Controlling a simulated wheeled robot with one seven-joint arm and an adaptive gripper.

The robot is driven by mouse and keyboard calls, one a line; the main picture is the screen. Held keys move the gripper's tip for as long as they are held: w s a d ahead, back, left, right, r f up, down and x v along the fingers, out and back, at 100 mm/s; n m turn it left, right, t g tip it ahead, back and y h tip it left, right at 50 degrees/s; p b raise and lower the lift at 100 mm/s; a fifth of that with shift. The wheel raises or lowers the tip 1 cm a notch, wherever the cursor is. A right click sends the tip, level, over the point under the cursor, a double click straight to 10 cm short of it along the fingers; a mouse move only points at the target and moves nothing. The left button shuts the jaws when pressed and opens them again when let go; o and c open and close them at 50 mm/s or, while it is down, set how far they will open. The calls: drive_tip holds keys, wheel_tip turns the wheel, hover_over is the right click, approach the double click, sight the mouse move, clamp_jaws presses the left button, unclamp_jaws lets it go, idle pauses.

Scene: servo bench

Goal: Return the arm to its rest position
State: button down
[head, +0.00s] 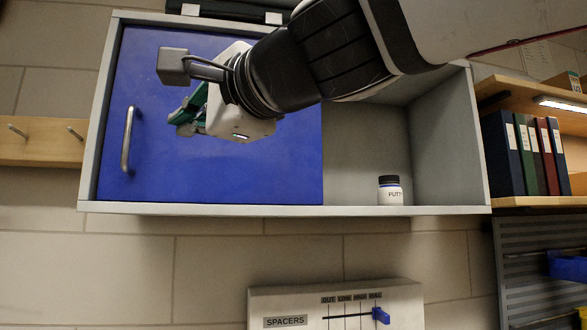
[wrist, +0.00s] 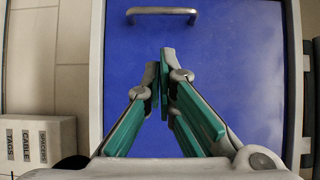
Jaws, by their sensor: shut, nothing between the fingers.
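My arm reaches across the upper part of the head view. My gripper (head: 184,120) is in front of the blue sliding door (head: 225,170) of the wall cabinet, to the right of the door's metal handle (head: 127,139). In the wrist view my gripper (wrist: 163,55) has its green fingers together and nothing between them. The metal handle (wrist: 162,11) shows past the fingertips there, apart from them. The blue door (wrist: 240,60) fills most of that view behind the fingers.
The cabinet's right compartment is open, with a white putty jar (head: 391,190) on its floor. A spacers panel (head: 335,305) with a blue slider knob (head: 381,316) is below. Binders (head: 530,155) stand on a shelf at the right. A peg rail (head: 40,141) is at the left.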

drive_tip(key=d+f+n+g+h, duration=0.15)
drive_tip(key=d+f+h, duration=0.25)
drive_tip(key=d+f, duration=0.55)
drive_tip(key=d+f+n+h, duration=0.3)
drive_tip(key=d+f, duration=0.4)
drive_tip(key=f, duration=0.5)
drive_tip(key=s+d+f+n+g+h, duration=0.1)
drive_tip(key=s+d+f+g+h, duration=0.1)
drive_tip(key=s+d+f, duration=0.3)
drive_tip(key=s+d+f+n+g+h, duration=0.2)
drive_tip(key=s+d+f+h, duration=0.2)
drive_tip(key=d+f, duration=0.9)
wheel_tip(320, 180, down, 3)
drive_tip(key=shift+s+f+h, duration=0.1)
drive_tip(key=shift+s+h, duration=0.3)
drive_tip(key=shift+s, duration=0.1)
drive_tip(key=shift+a+n+g, duration=0.1)
drive_tip(key=shift+n+g, duration=0.15)
